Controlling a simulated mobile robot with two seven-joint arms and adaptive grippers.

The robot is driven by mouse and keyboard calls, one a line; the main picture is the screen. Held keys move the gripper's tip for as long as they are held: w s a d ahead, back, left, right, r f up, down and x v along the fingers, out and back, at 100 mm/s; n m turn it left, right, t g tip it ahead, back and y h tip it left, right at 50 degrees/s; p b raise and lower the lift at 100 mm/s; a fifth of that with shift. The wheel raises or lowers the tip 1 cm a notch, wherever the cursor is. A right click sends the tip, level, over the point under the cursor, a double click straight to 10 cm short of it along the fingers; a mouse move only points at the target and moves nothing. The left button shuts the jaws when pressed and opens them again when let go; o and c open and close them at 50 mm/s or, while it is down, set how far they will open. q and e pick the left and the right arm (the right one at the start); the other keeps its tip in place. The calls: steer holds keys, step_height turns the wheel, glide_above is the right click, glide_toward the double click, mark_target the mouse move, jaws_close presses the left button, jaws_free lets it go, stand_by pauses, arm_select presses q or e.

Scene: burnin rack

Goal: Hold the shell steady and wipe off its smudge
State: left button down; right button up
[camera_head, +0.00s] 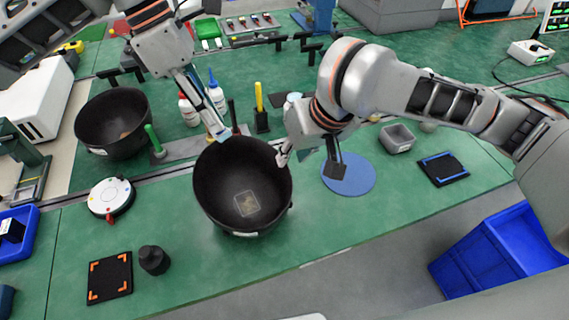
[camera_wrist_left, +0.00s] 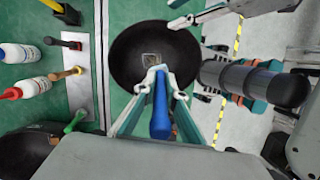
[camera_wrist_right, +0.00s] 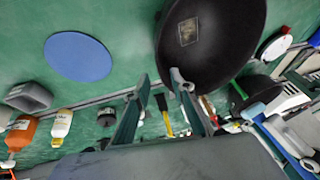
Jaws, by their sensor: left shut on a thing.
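The shell, a wide black bowl (camera_head: 240,175), stands on the green bench in the head view. A greyish-tan square smudge (camera_head: 246,204) lies on its inner floor, and it also shows in the left wrist view (camera_wrist_left: 151,59). My left gripper (camera_head: 217,128) is shut on a blue-handled wiping tool (camera_wrist_left: 160,112) and holds it at the shell's far rim, with its pale tip short of the smudge. My right gripper (camera_head: 308,160) is open by the shell's right rim. One fingertip is close to the rim; whether it touches I cannot tell.
A second black bowl (camera_head: 113,122) stands at the left. Bottles (camera_head: 188,110), a green-handled tool (camera_head: 154,140) and a yellow-handled tool (camera_head: 260,100) stand behind the shell. A blue disc (camera_head: 350,175) lies to the right.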

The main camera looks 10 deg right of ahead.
mark_target(278, 174)
steer(key=x, duration=1)
steer(key=shift+r, duration=0.1)
jaws_close()
stand_by(0.8)
